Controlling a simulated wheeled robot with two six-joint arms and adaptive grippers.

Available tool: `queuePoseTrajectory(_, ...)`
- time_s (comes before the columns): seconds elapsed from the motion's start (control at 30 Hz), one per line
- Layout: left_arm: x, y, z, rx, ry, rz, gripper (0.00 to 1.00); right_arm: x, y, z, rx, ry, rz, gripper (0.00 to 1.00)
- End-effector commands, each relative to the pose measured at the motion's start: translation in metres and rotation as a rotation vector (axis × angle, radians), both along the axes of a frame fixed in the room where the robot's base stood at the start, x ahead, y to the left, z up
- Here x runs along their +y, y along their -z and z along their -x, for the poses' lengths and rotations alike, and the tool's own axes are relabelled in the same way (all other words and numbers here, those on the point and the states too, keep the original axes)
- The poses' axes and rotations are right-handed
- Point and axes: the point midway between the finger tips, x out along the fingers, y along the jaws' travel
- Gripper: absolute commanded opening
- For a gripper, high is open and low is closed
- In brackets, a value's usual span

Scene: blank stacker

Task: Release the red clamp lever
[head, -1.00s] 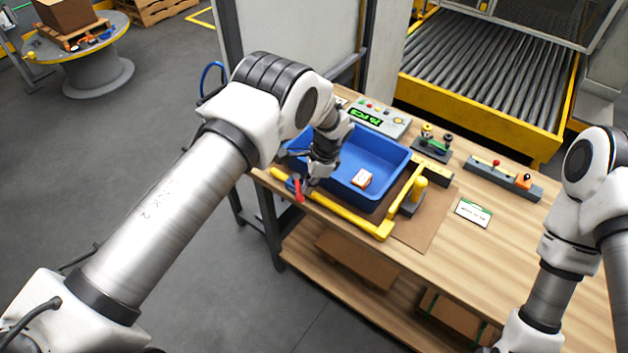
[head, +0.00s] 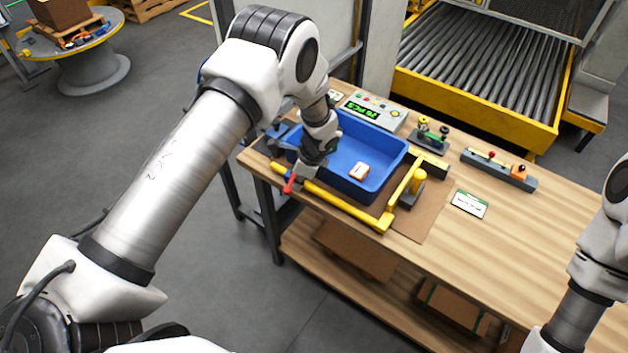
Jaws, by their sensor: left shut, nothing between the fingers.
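The red clamp lever (head: 289,184) is at the left front corner of the blue bin, beside the yellow frame bar (head: 345,207). It points toward the front edge of the table. My left gripper (head: 302,172) is shut and empty, right at the lever's upper end. The gripper hides the lever's pivot, and I cannot tell whether they touch.
A counter box with a green display (head: 376,110) stands behind the bin. A yellow-knobbed clamp (head: 414,188) is at the bin's right. A white card (head: 470,204) and a grey bar with knobs (head: 498,170) lie farther right. The right part of the wooden table (head: 540,235) is clear.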

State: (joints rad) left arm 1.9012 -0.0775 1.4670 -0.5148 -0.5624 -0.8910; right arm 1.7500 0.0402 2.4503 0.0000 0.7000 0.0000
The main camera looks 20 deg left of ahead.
Motion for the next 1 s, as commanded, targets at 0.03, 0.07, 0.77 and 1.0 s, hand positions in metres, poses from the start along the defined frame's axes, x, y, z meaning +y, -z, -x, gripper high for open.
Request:
queuePoseTrajectory(0.03,0.003,0.002,0.003,0.001,0.041,0.0,0.0,0.0,0.003,0.0,0.0,0.0,0.0,0.4)
queuePoseTrajectory(0.07,0.005,0.002,0.004,0.002,0.069,0.0,0.0,0.0,0.004,0.0,0.0,0.0,0.0,0.4)
queuePoseTrajectory(0.77,0.036,0.004,0.01,-0.001,0.734,0.001,0.0,0.0,0.044,0.0,0.0,0.0,0.0,0.4)
queuePoseTrajectory(1.0,0.048,0.002,0.007,-0.001,0.943,0.001,0.0,0.0,0.052,0.0,0.0,0.0,0.0,0.4)
